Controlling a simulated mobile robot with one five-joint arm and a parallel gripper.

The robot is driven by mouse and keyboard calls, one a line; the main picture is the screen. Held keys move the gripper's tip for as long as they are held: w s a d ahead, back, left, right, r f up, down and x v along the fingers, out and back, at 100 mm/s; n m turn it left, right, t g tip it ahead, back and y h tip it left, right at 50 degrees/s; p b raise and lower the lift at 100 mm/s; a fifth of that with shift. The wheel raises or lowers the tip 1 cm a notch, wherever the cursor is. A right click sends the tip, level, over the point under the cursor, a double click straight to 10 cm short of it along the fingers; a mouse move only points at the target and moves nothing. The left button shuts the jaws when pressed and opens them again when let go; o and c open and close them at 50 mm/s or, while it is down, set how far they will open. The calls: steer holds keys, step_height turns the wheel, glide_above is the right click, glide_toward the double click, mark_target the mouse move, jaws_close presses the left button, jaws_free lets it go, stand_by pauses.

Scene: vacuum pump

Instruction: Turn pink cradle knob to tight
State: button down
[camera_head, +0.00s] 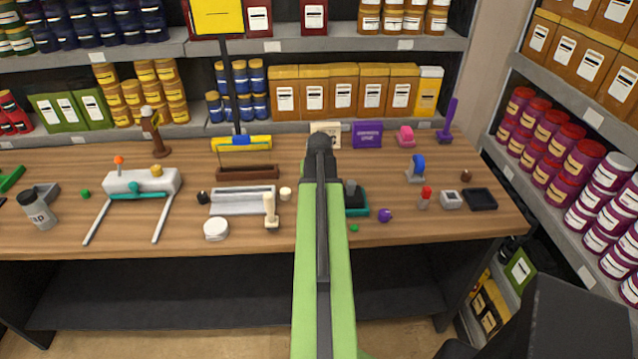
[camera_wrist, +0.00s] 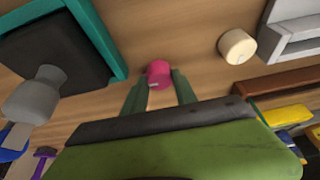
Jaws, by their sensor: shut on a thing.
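My gripper (camera_wrist: 160,92) shows in the wrist view with its two green fingers on either side of a round pink knob (camera_wrist: 159,72). It is shut on this knob, which sits at the fingertips with a small grey mark on its side. Whether the knob touches the wood below it, I cannot tell. In the head view my own arm hides the knob and fingers. A separate pink piece (camera_head: 405,135) stands at the back right of the bench; whether it is a cradle, I cannot tell.
A teal-edged dark tray with a grey knobbed part (camera_wrist: 35,92) lies left of my gripper in the wrist view. A cream cylinder (camera_wrist: 237,46) stands to the right, near a pale grey block (camera_wrist: 290,38). The wooden bench (camera_head: 400,225) has several other small parts.

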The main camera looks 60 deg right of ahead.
steer(key=shift+a, duration=0.1)
steer(key=c, duration=1)
jaws_free()
steer(key=shift+w, duration=0.1)
steer(key=shift+r+p, duration=0.3)
steer(key=shift+p, duration=0.05)
steer(key=p+v, duration=1.5)
steer(key=v, duration=0.2)
steer(key=shift+f, duration=0.1)
